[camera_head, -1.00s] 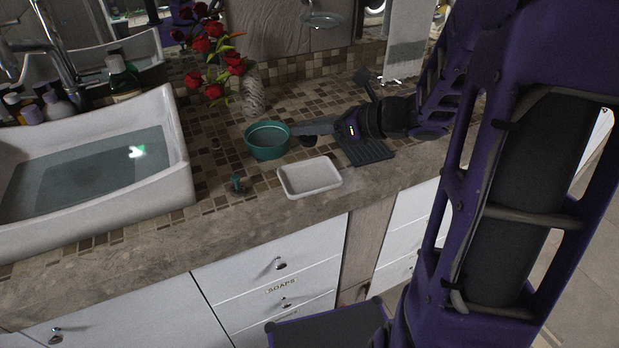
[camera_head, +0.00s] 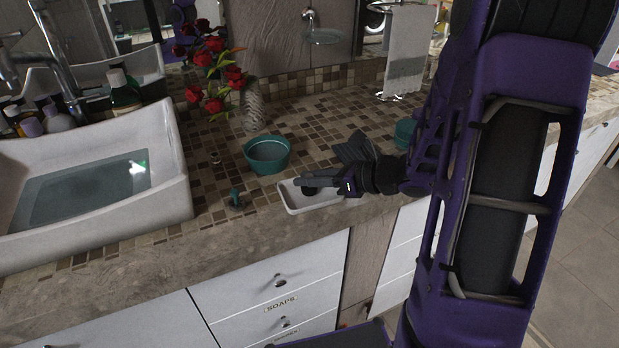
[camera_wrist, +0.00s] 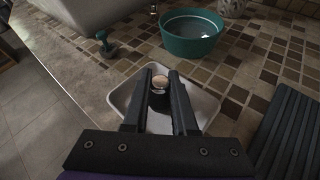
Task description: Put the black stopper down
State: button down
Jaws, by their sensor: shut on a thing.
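My gripper (camera_head: 304,183) is shut on the black stopper (camera_head: 309,190), a small dark cylinder. In the wrist view the black stopper (camera_wrist: 159,99) stands between the two fingers (camera_wrist: 160,88), with a round tan face showing. Both are over the white rectangular dish (camera_head: 294,204), which also shows around the fingers in the wrist view (camera_wrist: 119,97). I cannot tell whether the stopper touches the dish floor. My gripper and wrist hide part of the dish in the head view.
A teal bowl (camera_head: 268,168) stands just behind the dish. A small teal stopper-like piece (camera_head: 236,201) stands to the left, near the sink (camera_head: 180,160). A vase of red flowers (camera_head: 253,107) is at the back. A dark slatted mat (camera_wrist: 290,135) lies right of the dish.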

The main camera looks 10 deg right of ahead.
jog(key=shift+f+b, duration=0.25)
jog(key=shift+b, duration=0.05)
jog(key=c, duration=0.7)
grip_release()
jog(key=shift+r, duration=0.1)
jog(key=shift+r, duration=0.1)
jog(key=shift+r+p, duration=0.25)
jog(key=shift+p, duration=0.35)
jog(key=v, duration=1.2)
jog(key=shift+f, duration=0.1)
